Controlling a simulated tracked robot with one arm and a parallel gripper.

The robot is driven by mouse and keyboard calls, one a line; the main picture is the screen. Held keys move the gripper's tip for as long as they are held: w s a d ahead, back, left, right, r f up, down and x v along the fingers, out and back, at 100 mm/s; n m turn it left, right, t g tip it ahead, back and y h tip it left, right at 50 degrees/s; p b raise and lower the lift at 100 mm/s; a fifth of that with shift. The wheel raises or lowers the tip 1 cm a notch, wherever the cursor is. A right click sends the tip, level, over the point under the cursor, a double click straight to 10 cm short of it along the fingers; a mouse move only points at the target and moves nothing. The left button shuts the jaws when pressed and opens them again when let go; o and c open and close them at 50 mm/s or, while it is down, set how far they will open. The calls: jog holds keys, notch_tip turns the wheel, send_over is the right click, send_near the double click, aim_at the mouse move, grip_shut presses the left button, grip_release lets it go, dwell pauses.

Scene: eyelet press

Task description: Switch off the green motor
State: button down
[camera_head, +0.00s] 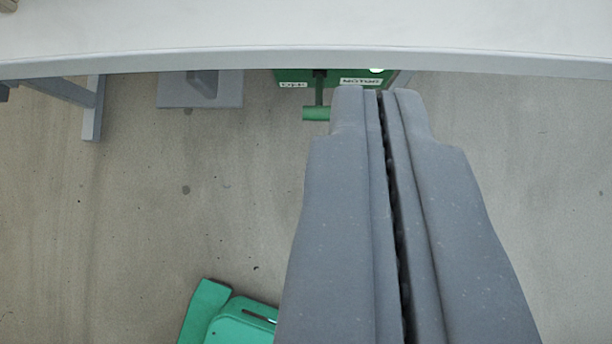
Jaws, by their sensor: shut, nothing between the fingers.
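The green motor box (297,76) shows just under the table edge, its upper part hidden by the table. It bears a white label reading "OFF" (293,85) on the left and one reading "MOTOR" (361,81) on the right. A bright lit spot (376,70) shows at its upper right. A dark lever with a green handle (316,114) hangs from the box between the labels and points toward me. My gripper (368,92) is shut and empty. In the picture its tips lie just right of the handle; I cannot tell whether they touch it.
The pale table top (300,25) with its grey front edge crosses the top of the view. A table leg (94,108) and a grey base plate (200,90) stand at the left. A green object (236,318) lies low at the bottom. The floor between is clear.

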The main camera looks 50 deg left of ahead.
notch_tip(320, 180, down, 8)
jog(key=a, duration=0.1)
jog(key=shift+s+a+f+n+g+y, duration=0.2)
jog(key=shift+s+f+n+g+y, duration=0.1)
jog(key=shift+s+g, duration=0.1)
jog(key=shift+w, duration=0.1)
jog(key=b, duration=0.2)
send_over(319, 116)
jog(key=s, duration=0.1)
notch_tip(319, 116, down, 7)
jog(key=f+b, duration=0.1)
jog(key=f, duration=0.2)
jog(key=shift+d+f, duration=0.1)
jog(key=shift+d, duration=0.1)
jog(key=shift+s+f, duration=0.1)
jog(key=shift+f, duration=0.45)
